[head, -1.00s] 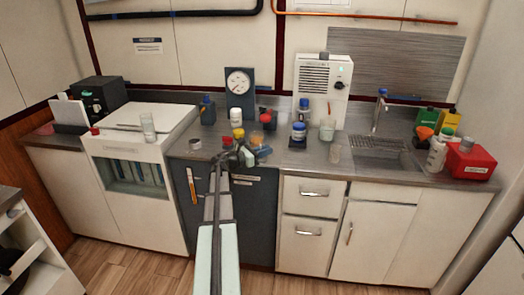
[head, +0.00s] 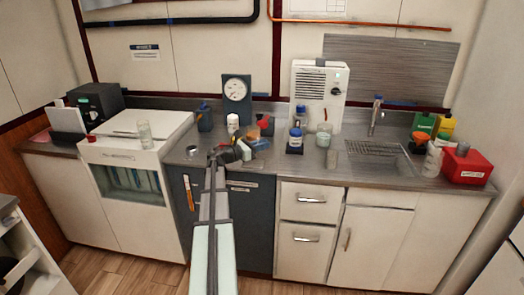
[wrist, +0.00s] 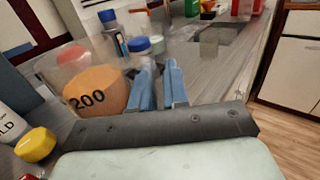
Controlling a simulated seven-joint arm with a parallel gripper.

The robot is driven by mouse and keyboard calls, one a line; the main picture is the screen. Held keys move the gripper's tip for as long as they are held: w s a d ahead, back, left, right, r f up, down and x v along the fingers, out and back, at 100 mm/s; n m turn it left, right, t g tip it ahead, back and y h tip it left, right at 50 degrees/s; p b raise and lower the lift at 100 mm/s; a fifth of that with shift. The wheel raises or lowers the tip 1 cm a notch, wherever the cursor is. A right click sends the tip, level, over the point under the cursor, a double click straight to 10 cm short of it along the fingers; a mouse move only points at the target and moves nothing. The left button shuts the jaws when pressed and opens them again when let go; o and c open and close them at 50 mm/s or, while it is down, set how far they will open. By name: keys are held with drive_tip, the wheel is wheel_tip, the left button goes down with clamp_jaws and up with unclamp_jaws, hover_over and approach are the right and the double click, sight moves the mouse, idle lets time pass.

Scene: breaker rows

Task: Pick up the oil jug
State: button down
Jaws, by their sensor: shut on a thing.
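The oil jug (wrist: 95,95) is a clear vessel with orange-brown contents and the mark 200. In the wrist view it stands close against the left side of my fingers. My gripper (wrist: 158,72) has its two blue fingers close together, shut at the jug's right side; the exact grip point, perhaps a handle, is hard to see. In the head view my gripper (head: 238,152) is low over the counter's front part, and it largely hides the jug. I cannot tell whether the jug is clear of the counter.
A white bottle with a yellow cap (wrist: 35,145) is close by in the wrist view. Blue-capped bottles (head: 296,140) and a beaker (head: 324,135) stand to the right on the counter. A sink (head: 378,152) and a red container (head: 468,165) are farther right.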

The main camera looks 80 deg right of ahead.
sight(257, 137)
drive_tip(key=shift+r, duration=1.95)
